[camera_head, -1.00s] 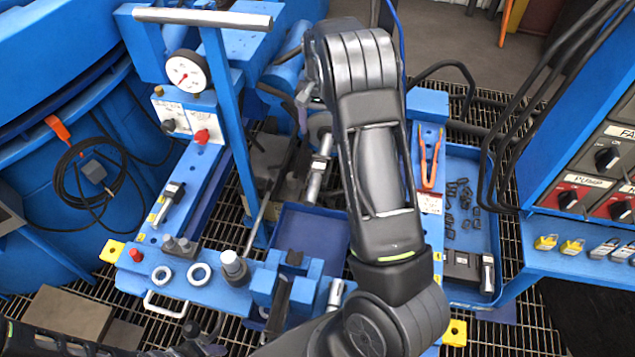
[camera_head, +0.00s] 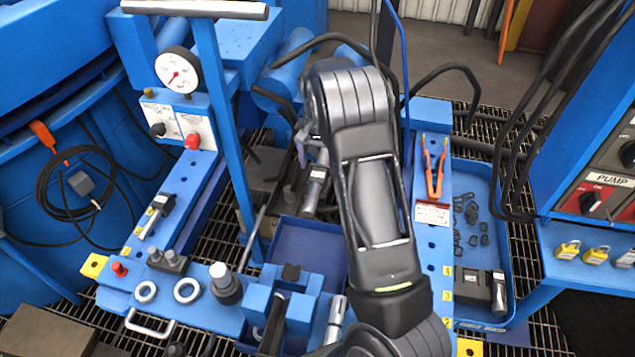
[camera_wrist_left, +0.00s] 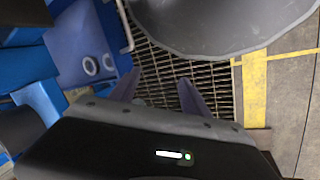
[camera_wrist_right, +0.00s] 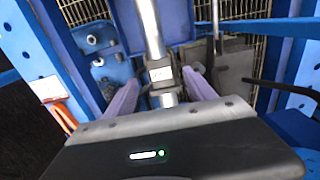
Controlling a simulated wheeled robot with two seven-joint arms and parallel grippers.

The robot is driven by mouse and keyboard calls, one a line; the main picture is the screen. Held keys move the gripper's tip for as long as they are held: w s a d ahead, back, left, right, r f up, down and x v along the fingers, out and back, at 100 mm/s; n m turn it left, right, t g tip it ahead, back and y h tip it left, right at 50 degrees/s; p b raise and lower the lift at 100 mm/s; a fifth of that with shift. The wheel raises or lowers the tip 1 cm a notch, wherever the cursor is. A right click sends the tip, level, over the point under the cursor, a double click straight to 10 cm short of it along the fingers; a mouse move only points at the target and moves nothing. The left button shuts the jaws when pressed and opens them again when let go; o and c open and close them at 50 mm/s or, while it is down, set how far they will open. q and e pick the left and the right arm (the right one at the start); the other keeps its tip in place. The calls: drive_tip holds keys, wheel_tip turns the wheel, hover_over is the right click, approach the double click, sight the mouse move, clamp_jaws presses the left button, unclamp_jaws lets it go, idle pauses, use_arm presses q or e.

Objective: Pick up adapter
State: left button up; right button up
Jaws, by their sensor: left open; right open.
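No part is labelled as the adapter, so I cannot tell for certain which it is. A silver cylindrical piece with a collar (camera_wrist_right: 161,73) lies between the fingers of my right gripper (camera_wrist_right: 159,80) in the right wrist view. It also shows in the head view (camera_head: 316,182), left of my right forearm. My right gripper is open, and I see no finger closed on the piece. In the head view the gripper (camera_head: 302,150) is partly hidden by its wrist. My left gripper (camera_wrist_left: 158,80) is open and empty above the floor grating in the left wrist view.
A blue bench frame carries a pressure gauge (camera_head: 177,70), rings and a dark fitting (camera_head: 225,283). A blue tray (camera_head: 478,312) with small black parts and orange-handled pliers (camera_head: 434,168) are right of my arm. A control cabinet (camera_head: 590,150) stands at far right.

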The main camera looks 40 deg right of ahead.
sight(317, 176)
drive_tip(key=shift+f, duration=0.2)
wheel_tip(317, 176, down, 5)
drive_tip(key=shift+a+f, duration=0.1)
drive_tip(key=shift+a, duration=0.05)
idle(0.3)
drive_tip(key=shift+c, duration=0.2)
idle(0.3)
drive_tip(key=shift+s, duration=0.1)
clamp_jaws()
idle(0.4)
idle(0.4)
